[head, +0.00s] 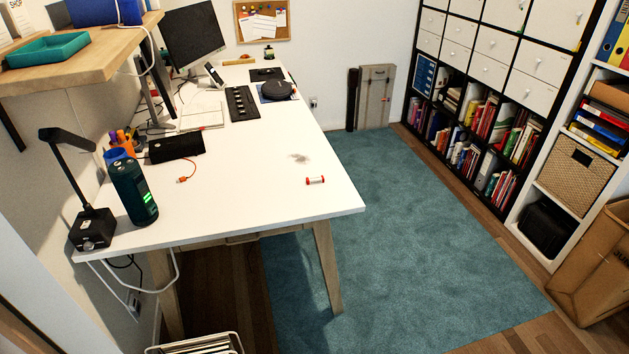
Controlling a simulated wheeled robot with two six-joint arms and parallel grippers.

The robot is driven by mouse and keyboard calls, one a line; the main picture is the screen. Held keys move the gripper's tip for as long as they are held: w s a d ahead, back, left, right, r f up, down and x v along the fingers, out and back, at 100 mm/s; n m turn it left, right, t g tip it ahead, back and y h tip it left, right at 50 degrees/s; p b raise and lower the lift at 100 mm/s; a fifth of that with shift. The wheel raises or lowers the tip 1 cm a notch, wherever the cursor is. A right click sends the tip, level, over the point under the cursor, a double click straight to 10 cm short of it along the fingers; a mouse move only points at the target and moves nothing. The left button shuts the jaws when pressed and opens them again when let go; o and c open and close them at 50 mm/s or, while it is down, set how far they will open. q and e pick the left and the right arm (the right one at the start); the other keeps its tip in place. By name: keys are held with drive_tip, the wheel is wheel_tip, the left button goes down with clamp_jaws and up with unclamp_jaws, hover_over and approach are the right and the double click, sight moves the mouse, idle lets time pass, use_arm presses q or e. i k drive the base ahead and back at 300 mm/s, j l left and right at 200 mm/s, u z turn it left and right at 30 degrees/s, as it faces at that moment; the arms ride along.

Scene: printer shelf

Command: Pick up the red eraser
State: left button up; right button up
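A small red item with pale ends (315,180), which looks like the red eraser, lies on the white desk (260,200) near its right edge. Nothing touches it, and bare desk surface surrounds it. A faint grey smudge (299,158) is on the desk just behind it. Neither of my grippers shows in the head view.
A dark green bottle (134,192), a black lamp (92,228) and a black box (176,147) with an orange-tipped cable stand on the desk's left side. A monitor (193,35) is at the back. Teal rug (400,220) covers open floor right of the desk.

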sight(316, 180)
drive_tip(key=u, duration=0.55)
drive_tip(key=i+l+u, duration=0.15)
drive_tip(key=l+u, duration=0.15)
drive_tip(key=u, duration=0.15)
drive_tip(key=i+l+u, duration=0.1)
drive_tip(key=l+u, duration=0.6)
drive_tip(key=u, duration=0.2)
drive_tip(key=l+u, duration=0.45)
